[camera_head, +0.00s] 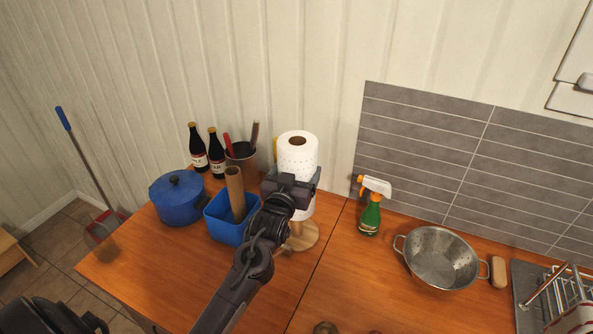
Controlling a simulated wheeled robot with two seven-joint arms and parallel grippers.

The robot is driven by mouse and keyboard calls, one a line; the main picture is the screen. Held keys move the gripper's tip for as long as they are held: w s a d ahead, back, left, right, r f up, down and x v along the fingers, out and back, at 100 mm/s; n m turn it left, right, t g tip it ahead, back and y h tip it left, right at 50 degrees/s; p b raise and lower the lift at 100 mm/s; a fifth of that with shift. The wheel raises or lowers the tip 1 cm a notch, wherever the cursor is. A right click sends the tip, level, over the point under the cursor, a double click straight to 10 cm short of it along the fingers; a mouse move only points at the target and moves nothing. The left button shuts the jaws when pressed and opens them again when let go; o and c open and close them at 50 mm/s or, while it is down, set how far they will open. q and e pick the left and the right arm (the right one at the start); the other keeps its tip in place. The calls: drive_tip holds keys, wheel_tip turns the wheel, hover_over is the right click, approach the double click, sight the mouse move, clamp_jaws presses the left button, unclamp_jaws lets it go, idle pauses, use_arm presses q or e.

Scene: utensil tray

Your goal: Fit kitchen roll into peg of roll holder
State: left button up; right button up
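The white kitchen roll (298,158) stands upright near the wall, with its brown core open at the top. My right gripper (293,180) reaches it from the front, with one finger on each side of the roll, and appears shut on it. The round wooden base of the roll holder (306,238) shows below the roll. The peg is mostly hidden by the roll and my gripper, so I cannot tell how far the roll is around it. Dark parts of my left arm show in the bottom left corner; its gripper is out of view.
A blue bin (222,229) with a cardboard tube (235,190), a blue pot (178,200), two dark bottles (199,155) and a utensil pot (242,160) stand left of the roll. A spray bottle (370,215), colander (440,260) and dish rack (562,300) are right. The front left counter is clear.

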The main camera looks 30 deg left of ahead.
use_arm(q)
drive_tip(key=shift+f+b, duration=3.05)
drive_tip(key=shift+f, duration=1.9)
drive_tip(key=shift+d+f, duration=0.15)
drive_tip(key=shift+f, duration=0.1)
drive_tip(key=shift+s+f, duration=0.1)
